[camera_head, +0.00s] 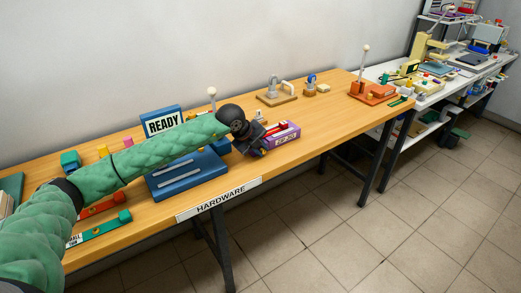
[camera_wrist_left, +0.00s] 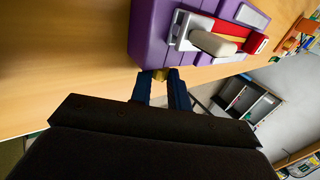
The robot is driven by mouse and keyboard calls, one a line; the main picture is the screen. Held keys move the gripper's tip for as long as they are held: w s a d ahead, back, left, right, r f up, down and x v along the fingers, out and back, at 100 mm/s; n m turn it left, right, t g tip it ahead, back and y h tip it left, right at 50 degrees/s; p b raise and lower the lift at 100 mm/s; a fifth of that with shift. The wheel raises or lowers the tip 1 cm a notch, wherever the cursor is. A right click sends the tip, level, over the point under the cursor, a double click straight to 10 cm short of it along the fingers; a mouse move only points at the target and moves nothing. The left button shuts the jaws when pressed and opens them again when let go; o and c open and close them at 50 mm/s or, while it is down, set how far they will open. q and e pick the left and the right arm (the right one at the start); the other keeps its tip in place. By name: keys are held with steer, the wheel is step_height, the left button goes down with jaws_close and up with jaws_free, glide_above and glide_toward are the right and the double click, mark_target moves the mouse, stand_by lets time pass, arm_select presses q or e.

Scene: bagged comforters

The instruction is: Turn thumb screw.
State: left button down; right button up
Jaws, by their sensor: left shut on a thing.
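The purple fixture (camera_head: 288,138) stands at the front edge of the hardware table, with a red bar and a pale lever on top. It fills the upper middle of the left wrist view (camera_wrist_left: 150,32). A small brass-yellow thumb screw (camera_wrist_left: 161,74) sits at the fixture's near side, mostly hidden between fingertips. My left gripper (camera_wrist_left: 163,80) is shut on this screw, its two dark blue fingers on either side of it. In the head view the left gripper (camera_head: 257,151) is just left of the fixture. My right gripper is out of view.
A blue base (camera_head: 185,180) with a READY sign (camera_head: 163,121) stands left of the fixture, beneath my left arm. Red and green bars (camera_head: 105,226) lie at the front left. Faucet-like fittings (camera_head: 277,92) and an orange fixture (camera_head: 373,93) stand farther right. Table between them is clear.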

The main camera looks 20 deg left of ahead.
arm_select(q)
steer(key=c, duration=1.3)
jaws_free()
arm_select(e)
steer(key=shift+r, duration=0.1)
arm_select(q)
steer(key=shift+a+r, duration=0.1)
steer(key=b+v, duration=0.1)
steer(key=v, duration=0.5)
steer(key=shift+s+a+r+b, duration=0.1)
steer(key=shift+r+b, duration=0.05)
steer(key=shift+b, duration=0.25)
steer(key=shift+s+a+r, duration=0.15)
steer(key=shift+s+r, duration=0.1)
steer(key=shift+r, duration=0.3)
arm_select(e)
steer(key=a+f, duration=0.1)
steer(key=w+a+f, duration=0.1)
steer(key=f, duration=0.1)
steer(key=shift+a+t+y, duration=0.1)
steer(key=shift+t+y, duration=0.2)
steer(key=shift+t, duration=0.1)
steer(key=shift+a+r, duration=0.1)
